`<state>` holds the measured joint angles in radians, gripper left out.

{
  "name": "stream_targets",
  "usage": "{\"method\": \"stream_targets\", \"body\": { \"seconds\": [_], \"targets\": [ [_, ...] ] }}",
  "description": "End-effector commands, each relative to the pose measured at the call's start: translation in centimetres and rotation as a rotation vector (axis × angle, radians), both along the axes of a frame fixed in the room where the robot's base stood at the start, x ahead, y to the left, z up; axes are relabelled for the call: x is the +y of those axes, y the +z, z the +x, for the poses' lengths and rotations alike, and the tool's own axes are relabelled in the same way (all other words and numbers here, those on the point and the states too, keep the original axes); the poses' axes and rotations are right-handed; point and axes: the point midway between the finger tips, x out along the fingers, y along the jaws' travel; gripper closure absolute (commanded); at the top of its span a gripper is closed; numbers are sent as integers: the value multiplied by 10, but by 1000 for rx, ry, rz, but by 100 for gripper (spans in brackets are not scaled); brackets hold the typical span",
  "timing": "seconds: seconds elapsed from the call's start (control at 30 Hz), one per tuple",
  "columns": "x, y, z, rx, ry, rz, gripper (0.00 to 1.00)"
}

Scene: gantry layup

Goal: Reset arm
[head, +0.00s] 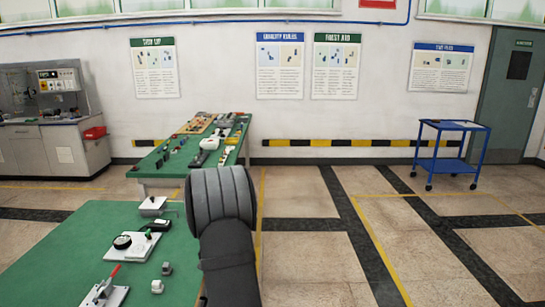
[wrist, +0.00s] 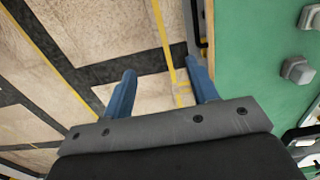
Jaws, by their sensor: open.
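My gripper (wrist: 162,88) shows in the wrist view with two blue fingers spread apart and nothing between them. It is over the floor, beside the edge of the green-topped table (wrist: 235,60), which lies to the right in that view. In the head view my dark grey arm rises at the middle bottom, just right of the near green table (head: 80,240); the gripper itself does not show there. On this table are a device with a black dial (head: 122,242), a fixture with a red handle (head: 106,288) and small grey blocks (head: 157,286). Grey blocks (wrist: 297,70) also show in the wrist view.
A second green table (head: 180,160) with many small parts stands behind. A blue cart (head: 446,165) is at the right by a grey-green door (head: 509,95). A grey workbench (head: 50,145) is at the left. The floor (head: 310,250) right of my arm is clear.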

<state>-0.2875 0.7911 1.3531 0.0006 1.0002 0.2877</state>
Motion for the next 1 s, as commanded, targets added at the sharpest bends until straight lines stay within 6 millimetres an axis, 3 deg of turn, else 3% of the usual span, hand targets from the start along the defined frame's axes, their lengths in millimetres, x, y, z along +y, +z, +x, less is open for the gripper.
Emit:
{"method": "stream_targets", "body": {
  "seconds": [0.57,1.0],
  "targets": [
    [-99,-51,-36,0,-3,0,46],
    [-165,-85,-82,0,-3,0,46]
  ]
}}
